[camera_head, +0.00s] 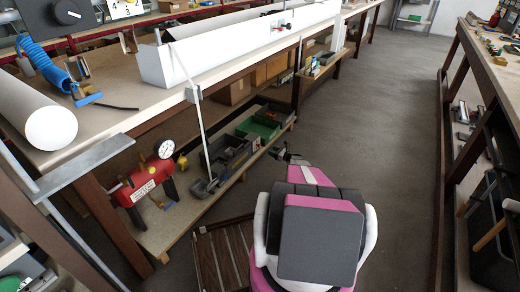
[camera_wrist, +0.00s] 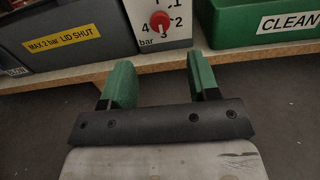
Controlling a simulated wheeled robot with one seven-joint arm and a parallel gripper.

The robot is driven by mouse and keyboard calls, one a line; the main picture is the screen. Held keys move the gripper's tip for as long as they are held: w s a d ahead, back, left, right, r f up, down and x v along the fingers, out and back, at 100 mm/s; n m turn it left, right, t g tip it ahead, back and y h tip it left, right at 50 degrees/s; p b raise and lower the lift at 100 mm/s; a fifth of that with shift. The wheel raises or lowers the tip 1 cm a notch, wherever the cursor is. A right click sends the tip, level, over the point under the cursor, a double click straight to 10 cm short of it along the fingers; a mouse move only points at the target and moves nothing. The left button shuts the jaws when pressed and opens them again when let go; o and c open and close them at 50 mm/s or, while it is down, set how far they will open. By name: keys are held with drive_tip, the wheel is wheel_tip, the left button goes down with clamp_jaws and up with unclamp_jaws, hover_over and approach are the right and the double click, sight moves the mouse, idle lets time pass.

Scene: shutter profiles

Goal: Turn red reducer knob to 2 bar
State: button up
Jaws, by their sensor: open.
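The red reducer knob (camera_wrist: 160,21) shows at the top middle of the wrist view, on a white plate with the numbers 2, 3 and 4 and the word "bar". A pale mark shows on the knob, but I cannot tell surely which number it points to. The plate's top is cut off. My gripper (camera_wrist: 164,82) is open and empty, its green fingers apart. The knob lies ahead of the gap between the fingers, not touched. In the head view my gripper (camera_head: 290,157) is over the floor near the lower shelf; I cannot make out the knob there.
A grey bin (camera_wrist: 60,35) labelled "MAX 2 bar LID SHUT" and a green bin (camera_wrist: 265,25) labelled "CLEAN" flank the plate on the lower shelf (camera_wrist: 100,68). A red tank (camera_head: 140,183) with a gauge stands further left. The aisle floor (camera_head: 390,130) is free.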

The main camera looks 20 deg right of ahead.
sight(258, 146)
drive_tip(key=x, duration=0.9)
drive_tip(key=shift+w+a, duration=0.25)
drive_tip(key=shift+w, duration=0.05)
drive_tip(key=c, duration=0.9)
